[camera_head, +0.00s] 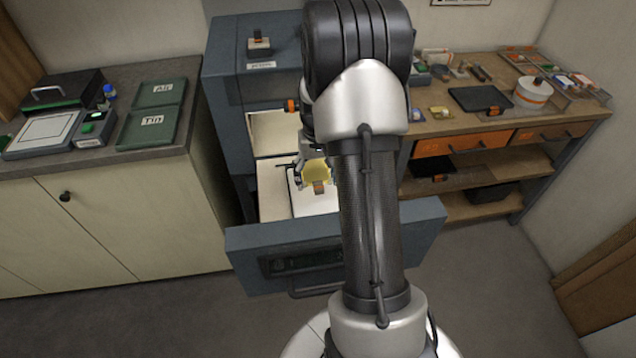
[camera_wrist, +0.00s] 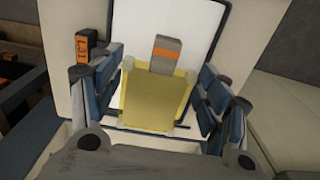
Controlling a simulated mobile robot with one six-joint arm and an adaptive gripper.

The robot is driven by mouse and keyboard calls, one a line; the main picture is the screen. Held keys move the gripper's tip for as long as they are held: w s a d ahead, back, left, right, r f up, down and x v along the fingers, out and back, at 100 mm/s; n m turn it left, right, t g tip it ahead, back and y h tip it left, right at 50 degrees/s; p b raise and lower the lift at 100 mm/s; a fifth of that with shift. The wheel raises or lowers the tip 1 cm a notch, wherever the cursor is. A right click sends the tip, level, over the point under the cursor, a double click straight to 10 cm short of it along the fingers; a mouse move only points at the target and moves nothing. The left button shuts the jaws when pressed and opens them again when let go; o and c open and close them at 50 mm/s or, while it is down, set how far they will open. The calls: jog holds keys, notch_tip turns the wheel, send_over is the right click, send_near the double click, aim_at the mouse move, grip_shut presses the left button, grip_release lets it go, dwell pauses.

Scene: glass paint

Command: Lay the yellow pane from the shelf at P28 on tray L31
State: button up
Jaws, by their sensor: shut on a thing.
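The yellow pane (camera_wrist: 155,100) is between the fingers of my gripper (camera_wrist: 158,88), which is shut on it by its two side edges. In the head view the pane (camera_head: 316,170) shows beside my gripper (camera_head: 300,172), over the pulled-out drawer. Below and beyond it is a white flat surface (camera_wrist: 195,30), also in the head view (camera_head: 312,203). A small grey block with an orange band (camera_wrist: 166,56) stands at the pane's far edge. An orange tag (camera_wrist: 82,45), apparently reading L31, is to the left. I cannot tell whether the pane touches the white surface.
The blue-grey drawer front (camera_head: 335,243) stands open from the cabinet (camera_head: 226,100). My arm hides part of both. A counter with green cases (camera_head: 147,130) is at left. A cluttered wooden workbench (camera_head: 440,125) with orange-fronted drawers is at right. The floor in front is clear.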

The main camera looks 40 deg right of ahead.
aim_at(318, 200)
jog(key=shift+d+f+b, duration=0.1)
jog(key=shift+f+b, duration=2.15)
jog(key=shift+f, duration=1.05)
jog(key=shift+f, duration=0.1)
jog(key=o, duration=1.1)
jog(key=shift+o, duration=0.2)
jog(key=shift+r+p, duration=2.75)
jog(key=shift+r, duration=0.85)
